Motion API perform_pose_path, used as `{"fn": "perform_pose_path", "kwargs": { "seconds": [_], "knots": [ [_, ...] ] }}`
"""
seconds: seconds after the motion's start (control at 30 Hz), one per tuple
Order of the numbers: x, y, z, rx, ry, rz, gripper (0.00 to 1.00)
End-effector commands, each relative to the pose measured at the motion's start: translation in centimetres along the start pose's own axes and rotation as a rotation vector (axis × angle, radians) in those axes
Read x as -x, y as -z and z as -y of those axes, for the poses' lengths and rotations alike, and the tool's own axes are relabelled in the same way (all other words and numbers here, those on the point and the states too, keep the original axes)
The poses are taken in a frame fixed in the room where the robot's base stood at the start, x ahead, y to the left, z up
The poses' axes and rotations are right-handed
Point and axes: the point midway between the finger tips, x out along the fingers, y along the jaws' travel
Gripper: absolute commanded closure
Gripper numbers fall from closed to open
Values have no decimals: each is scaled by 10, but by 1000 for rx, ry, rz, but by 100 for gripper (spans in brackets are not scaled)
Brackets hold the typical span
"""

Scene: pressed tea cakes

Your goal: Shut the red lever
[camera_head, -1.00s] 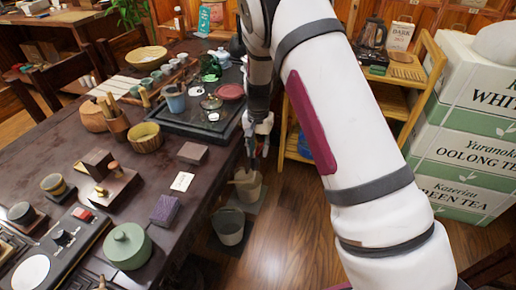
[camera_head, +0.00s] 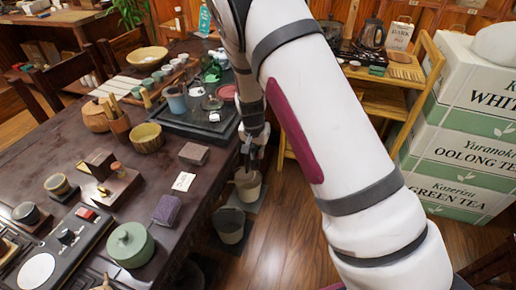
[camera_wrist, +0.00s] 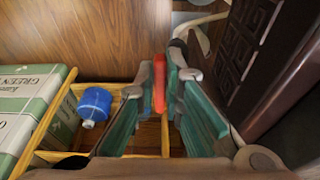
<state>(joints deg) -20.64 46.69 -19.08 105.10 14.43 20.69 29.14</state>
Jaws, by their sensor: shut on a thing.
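The red lever (camera_wrist: 159,84) shows in the wrist view as an upright red bar between my fingers. My gripper (camera_wrist: 160,96) is shut on it, with one teal-padded finger on each side. What the lever is mounted on is hidden. In the head view my gripper (camera_head: 251,160) hangs beside the right edge of the dark table, above a pale bucket. The lever cannot be made out there.
The dark table (camera_head: 80,152) with tea ware stands to the left. A pale bucket (camera_head: 247,186) and a grey bucket (camera_head: 229,226) are on the floor. A wooden shelf (camera_head: 385,102) and tea boxes (camera_head: 465,155) stand right. A blue container (camera_wrist: 95,103) shows in the wrist view.

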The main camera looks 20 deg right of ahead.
Motion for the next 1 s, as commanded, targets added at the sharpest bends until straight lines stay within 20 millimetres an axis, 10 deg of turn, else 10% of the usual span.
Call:
{"fn": "perform_pose_path", "kwargs": {
  "seconds": [0.47,0.57,1.0],
  "knots": [
    [-2,-1,0,-1,1,-56,100],
    [-2,-1,0,-1,1,-55,71],
    [7,-1,0,0,2,-55,71]
  ]
}}
